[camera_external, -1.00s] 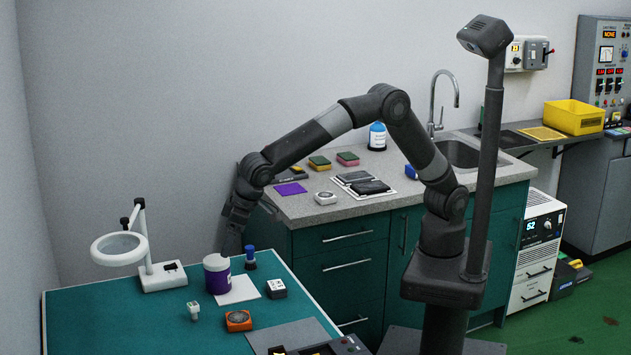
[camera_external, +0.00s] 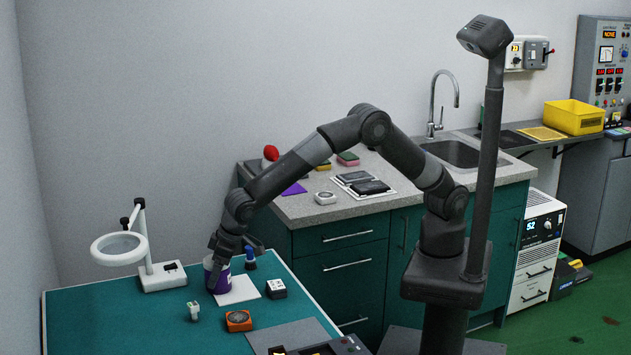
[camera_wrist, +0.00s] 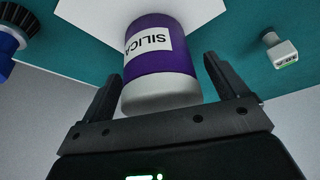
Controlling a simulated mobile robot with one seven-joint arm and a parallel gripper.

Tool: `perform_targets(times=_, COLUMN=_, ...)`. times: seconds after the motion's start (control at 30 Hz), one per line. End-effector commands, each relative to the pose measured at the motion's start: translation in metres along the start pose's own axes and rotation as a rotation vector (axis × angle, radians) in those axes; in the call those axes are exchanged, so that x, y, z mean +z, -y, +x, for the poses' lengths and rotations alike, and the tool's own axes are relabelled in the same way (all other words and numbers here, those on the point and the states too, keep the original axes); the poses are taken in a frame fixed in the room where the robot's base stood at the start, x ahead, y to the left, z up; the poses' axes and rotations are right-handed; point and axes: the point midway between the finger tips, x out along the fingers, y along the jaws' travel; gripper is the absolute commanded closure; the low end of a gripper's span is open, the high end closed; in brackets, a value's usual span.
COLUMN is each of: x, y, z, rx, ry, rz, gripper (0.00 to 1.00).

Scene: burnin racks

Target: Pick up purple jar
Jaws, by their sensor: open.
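The purple jar (camera_external: 209,268) stands on the green-topped table at the lower left, partly hidden by my gripper. In the wrist view the jar (camera_wrist: 158,62) is purple with a white lid and a white label reading "SILICA". My gripper (camera_external: 220,280) is lowered at the jar. In the wrist view my gripper (camera_wrist: 160,85) is open, with one finger on each side of the jar's lid end. A gap shows between the jar and the fingers; I cannot tell if either finger touches it.
Near the jar are a blue-topped item (camera_external: 250,258), a white sheet (camera_external: 240,289), a small black-and-white box (camera_external: 276,288), an orange device (camera_external: 238,320) and a small white connector (camera_external: 193,311). A magnifier lamp (camera_external: 119,247) stands to the left. The table's left front (camera_external: 110,320) is clear.

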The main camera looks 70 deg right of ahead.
Motion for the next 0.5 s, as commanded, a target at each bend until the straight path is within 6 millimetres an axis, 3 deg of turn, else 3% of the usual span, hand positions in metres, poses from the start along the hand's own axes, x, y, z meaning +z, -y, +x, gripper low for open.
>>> perform_targets(times=0.07, x=0.0001, y=-0.0001, z=-0.0003, rx=0.000, ry=0.000, rz=0.000, gripper=0.09)
perform_targets(times=0.5, x=0.0003, y=-0.0001, z=-0.0004, rx=0.000, ry=0.001, rz=0.000, gripper=0.45)
